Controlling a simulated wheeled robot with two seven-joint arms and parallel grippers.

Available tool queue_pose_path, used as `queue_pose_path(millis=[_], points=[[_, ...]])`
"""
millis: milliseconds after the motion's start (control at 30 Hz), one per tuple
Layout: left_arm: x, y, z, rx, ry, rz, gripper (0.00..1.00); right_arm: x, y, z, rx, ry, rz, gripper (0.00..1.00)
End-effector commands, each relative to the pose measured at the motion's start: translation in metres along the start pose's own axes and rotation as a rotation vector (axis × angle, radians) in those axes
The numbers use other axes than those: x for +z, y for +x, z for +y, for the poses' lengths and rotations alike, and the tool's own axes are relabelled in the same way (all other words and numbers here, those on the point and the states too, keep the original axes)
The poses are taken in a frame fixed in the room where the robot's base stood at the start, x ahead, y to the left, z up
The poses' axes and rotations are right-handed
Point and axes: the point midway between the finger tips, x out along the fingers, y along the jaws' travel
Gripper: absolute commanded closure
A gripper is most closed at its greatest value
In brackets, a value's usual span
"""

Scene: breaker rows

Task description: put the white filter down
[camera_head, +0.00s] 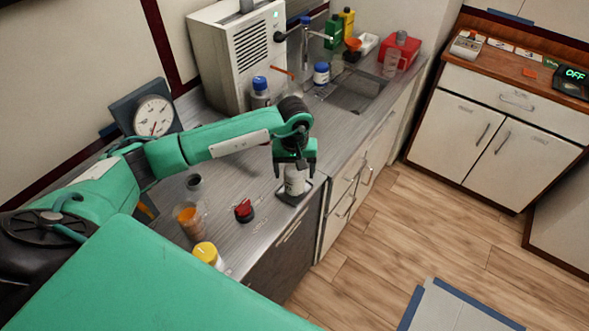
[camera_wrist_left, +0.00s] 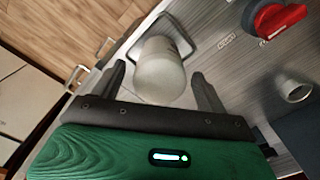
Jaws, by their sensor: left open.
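The white filter (camera_head: 294,186) is a pale, short cylinder. It stands upright on a square-outlined spot (camera_head: 306,186) near the front edge of the metal counter. My left gripper (camera_head: 295,170) is directly above it and open, with a finger on either side. In the left wrist view the filter (camera_wrist_left: 158,72) sits between the two spread fingers (camera_wrist_left: 158,78), with a gap visible on each side. The fingers hide part of the filter in the head view. My right gripper is not in view.
A red knob (camera_head: 244,210) is left of the filter, with an orange-filled beaker (camera_head: 188,220) and a yellow-capped jar (camera_head: 207,253) further left. A dial gauge (camera_head: 153,116) and sink (camera_head: 354,92) are further back.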

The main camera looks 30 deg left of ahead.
Motion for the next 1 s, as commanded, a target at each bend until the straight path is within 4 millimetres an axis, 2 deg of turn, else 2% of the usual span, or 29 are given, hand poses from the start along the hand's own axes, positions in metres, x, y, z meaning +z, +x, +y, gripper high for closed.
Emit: queue_pose_path(millis=[167,267,700,833,1000], points=[[0.000,-0.005,0.000,0.000,0.000,-0.001,0.25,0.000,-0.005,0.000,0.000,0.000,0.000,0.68],[-0.001,-0.013,0.000,0.001,0.000,0.004,0.25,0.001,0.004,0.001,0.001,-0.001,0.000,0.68],[-0.001,-0.096,0.000,0.002,0.001,0.003,0.25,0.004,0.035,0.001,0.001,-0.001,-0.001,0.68],[-0.001,-0.112,0.001,0.001,0.000,0.002,0.25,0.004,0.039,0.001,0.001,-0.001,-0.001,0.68],[0.000,-0.122,0.000,0.001,0.001,0.000,0.25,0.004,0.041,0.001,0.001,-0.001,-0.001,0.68]])
